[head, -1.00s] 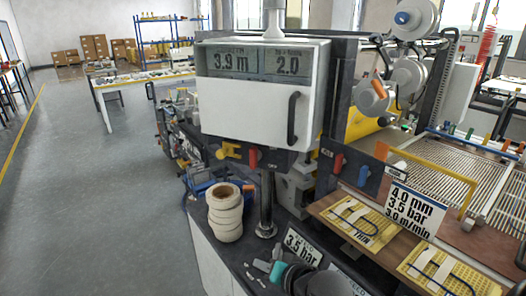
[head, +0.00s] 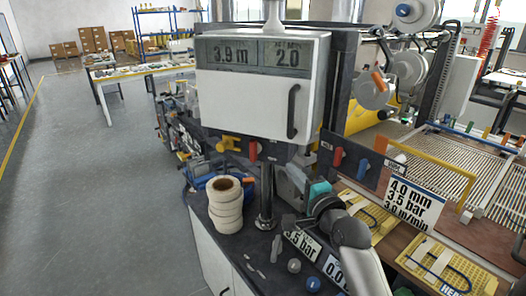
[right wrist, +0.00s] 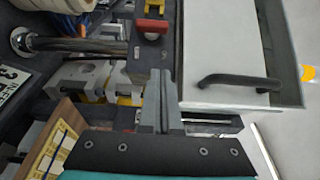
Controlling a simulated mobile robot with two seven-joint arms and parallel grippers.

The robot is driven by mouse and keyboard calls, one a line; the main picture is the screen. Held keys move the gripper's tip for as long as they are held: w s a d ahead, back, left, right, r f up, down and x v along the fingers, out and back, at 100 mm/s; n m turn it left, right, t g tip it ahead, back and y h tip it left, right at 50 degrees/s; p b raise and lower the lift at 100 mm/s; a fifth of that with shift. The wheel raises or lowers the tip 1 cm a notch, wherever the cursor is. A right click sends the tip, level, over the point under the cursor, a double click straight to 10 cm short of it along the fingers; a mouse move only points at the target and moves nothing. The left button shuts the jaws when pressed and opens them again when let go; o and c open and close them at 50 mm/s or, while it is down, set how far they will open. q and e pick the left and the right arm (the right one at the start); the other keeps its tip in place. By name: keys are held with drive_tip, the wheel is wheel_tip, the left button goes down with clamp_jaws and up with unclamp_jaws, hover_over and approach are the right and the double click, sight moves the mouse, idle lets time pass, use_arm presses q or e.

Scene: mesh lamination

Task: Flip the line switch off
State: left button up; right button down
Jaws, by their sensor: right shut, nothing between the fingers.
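A red switch lever (head: 253,150) sits on the dark panel under the white display box (head: 255,95), beside a yellow knob (head: 230,147). No readable label confirms that it is the line switch. In the right wrist view the red lever (right wrist: 152,27) is beyond the fingertips, apart from them. My right gripper (right wrist: 160,88) is shut and empty. In the head view its teal wrist is below and right of the red lever, and its fingers are hard to make out against the machine. My left gripper is not in view.
A metal post (head: 266,200) and a stack of white rolls (head: 226,205) stand left of my right arm. Another red lever (head: 338,158) and a blue lever (head: 363,173) are to the right. The display box's black handle (right wrist: 238,82) projects near the fingers.

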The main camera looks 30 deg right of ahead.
approach(257, 144)
drive_tip(key=w+d, duration=0.2)
drive_tip(key=d, duration=0.1)
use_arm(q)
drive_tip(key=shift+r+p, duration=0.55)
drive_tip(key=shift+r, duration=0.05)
use_arm(e)
drive_tip(key=shift+w+a, duration=0.3)
drive_tip(key=shift+w, duration=0.35)
drive_tip(key=shift+w+a, duration=0.3)
drive_tip(key=shift+w, duration=0.35)
drive_tip(key=shift+w+a, duration=0.25)
drive_tip(key=shift+w, duration=0.35)
drive_tip(key=shift+w, duration=0.1)
